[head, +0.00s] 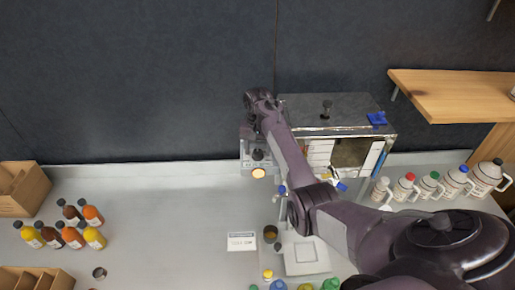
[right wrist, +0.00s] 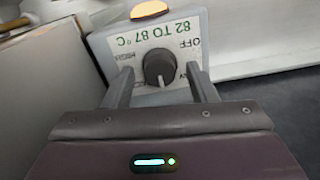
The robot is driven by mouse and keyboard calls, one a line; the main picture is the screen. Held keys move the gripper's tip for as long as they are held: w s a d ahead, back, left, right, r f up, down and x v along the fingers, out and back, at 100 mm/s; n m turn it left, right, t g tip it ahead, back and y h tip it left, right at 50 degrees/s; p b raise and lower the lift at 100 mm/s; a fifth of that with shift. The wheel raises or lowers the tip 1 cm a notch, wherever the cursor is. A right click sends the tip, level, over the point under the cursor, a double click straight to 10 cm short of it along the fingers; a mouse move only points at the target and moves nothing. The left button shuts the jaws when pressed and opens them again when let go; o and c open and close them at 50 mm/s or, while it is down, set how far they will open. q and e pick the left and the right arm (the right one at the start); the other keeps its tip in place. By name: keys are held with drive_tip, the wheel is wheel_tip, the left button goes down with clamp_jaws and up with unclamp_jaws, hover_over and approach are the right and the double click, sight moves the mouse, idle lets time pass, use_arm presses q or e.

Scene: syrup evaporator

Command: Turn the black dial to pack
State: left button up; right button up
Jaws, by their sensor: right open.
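The black dial (right wrist: 159,68) sits on the pale panel of a small grey control box (right wrist: 205,45). The panel carries the printed words OFF, HIGH and 82 TO 87 °C; another label is partly hidden by a finger. A short pale mark shows on the dial's lower part. My right gripper (right wrist: 162,84) is open, with one finger on each side of the dial and a visible gap to it. In the head view the dial (head: 258,155) shows above a lit amber lamp (head: 258,172), just below my right wrist. My left gripper is out of view.
The metal evaporator (head: 325,108) stands right of the control box. Several white jugs (head: 430,183) line the right side. A label card (head: 241,241) lies on the counter; the counter's left middle is clear.

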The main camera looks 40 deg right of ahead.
sight(258, 151)
drive_tip(key=shift+r, duration=0.15)
wheel_tip(258, 151, up, 8)
drive_tip(key=shift+f, duration=0.2)
idle(0.6)
